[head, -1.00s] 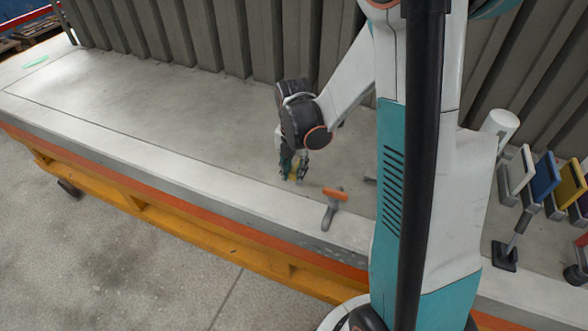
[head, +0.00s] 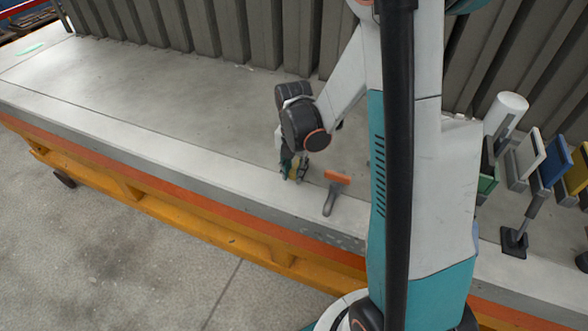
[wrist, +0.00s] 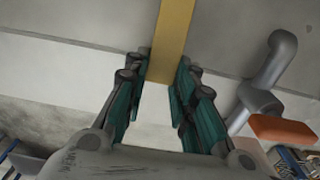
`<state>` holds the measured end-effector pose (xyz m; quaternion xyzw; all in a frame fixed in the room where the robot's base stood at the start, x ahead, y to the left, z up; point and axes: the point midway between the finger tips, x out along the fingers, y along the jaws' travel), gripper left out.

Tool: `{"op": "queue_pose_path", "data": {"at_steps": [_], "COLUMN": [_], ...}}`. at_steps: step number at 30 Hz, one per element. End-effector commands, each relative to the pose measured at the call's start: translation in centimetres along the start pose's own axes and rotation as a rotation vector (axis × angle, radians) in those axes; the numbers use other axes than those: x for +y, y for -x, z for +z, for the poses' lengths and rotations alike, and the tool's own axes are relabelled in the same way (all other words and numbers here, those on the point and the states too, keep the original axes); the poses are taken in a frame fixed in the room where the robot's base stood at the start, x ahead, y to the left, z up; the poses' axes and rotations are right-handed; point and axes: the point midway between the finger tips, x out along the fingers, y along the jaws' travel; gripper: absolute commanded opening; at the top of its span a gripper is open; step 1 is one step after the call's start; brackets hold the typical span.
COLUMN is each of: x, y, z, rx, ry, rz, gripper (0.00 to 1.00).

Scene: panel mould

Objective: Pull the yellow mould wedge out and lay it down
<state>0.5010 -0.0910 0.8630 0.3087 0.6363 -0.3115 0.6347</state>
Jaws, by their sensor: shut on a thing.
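The yellow mould wedge (wrist: 175,35) shows in the wrist view as a flat yellow strip running from between my fingertips out past the top edge. My gripper (wrist: 166,72) is shut on it, with a teal-padded finger at each side. In the head view my gripper (head: 295,174) points down over the grey mould bed, near its front rim, and only a little yellow of the wedge (head: 293,173) shows between the fingers. The wedge's far end is out of the wrist view. I cannot tell whether the wedge touches the bed.
A grey tool with an orange head (head: 337,178) lies just right of my gripper, near the front rim (head: 200,158). Coloured panels, including a blue one (head: 553,160), and a white cylinder (head: 506,110) stand far right. The bed to the left is clear.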

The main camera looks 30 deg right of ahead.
Motion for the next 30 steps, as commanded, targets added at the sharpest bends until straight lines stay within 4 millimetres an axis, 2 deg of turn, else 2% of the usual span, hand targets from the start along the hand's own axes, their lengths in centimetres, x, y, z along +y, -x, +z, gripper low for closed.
{"op": "queue_pose_path", "data": {"at_steps": [6,7,9,10,23,26,30], "x": [0.0,0.0,0.0,0.0,0.0,0.0,0.0], "y": [0.0,0.0,0.0,0.0,0.6,1.6,4.0], "z": [0.0,0.0,0.0,0.0,0.0,0.0,0.0], "rx": [0.000,0.000,0.000,0.000,0.000,0.000,0.000], "ry": [0.000,0.000,0.000,0.000,0.000,0.000,0.000], "rz": [0.000,0.000,0.000,0.000,0.000,0.000,0.000], "gripper": [0.00,0.29,0.45,0.48,0.48,0.48,0.48]}}
